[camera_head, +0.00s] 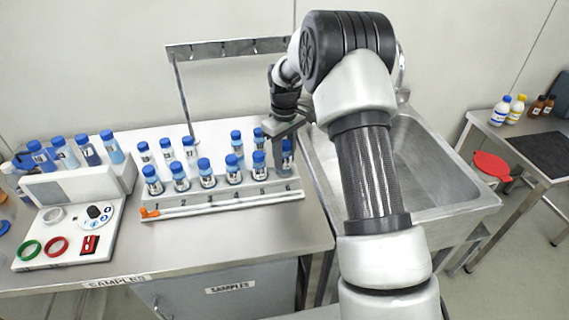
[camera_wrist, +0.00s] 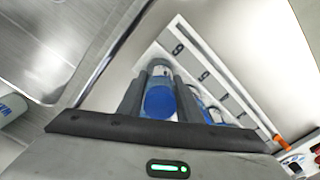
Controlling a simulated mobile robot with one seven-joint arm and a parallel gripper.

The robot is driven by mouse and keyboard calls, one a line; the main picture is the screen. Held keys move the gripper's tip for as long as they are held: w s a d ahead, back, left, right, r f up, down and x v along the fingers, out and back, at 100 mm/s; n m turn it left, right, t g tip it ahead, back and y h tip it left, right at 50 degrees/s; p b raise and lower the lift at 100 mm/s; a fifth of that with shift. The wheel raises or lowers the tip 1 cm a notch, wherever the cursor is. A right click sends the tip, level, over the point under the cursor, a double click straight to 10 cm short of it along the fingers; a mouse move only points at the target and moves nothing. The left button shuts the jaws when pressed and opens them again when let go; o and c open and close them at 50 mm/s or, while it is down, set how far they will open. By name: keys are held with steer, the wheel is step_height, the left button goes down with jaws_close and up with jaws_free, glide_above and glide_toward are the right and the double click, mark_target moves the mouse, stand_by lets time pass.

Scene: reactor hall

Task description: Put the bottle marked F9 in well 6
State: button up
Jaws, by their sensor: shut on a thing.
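My gripper (camera_head: 287,130) is at the right end of the white bottle rack (camera_head: 225,205). It is shut on a bottle (camera_head: 285,158); its blue cap (camera_wrist: 160,101) shows between the fingers in the wrist view. The held bottle is upright, in line with the rack's front row at its right end, by the sixth position. Its base is about level with its neighbours' bases; I cannot tell whether it rests in the well. Its mark is not readable, so I cannot confirm F9. Several blue-capped bottles stand in the rack, the nearest being a front-row bottle (camera_head: 259,167) just left of the held one.
A steel sink (camera_head: 430,165) lies right of the rack. A device (camera_head: 70,225) with green and red rings and a holder of blue-capped bottles (camera_head: 88,150) stand at left. An orange piece (camera_head: 149,213) is at the rack's left front corner. A metal rail (camera_head: 225,47) rises behind.

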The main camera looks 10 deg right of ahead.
mark_target(284, 164)
steer(key=shift+f, duration=1.3)
steer(key=shift+f, duration=0.2)
steer(key=o, duration=1.1)
steer(key=shift+c, duration=0.2)
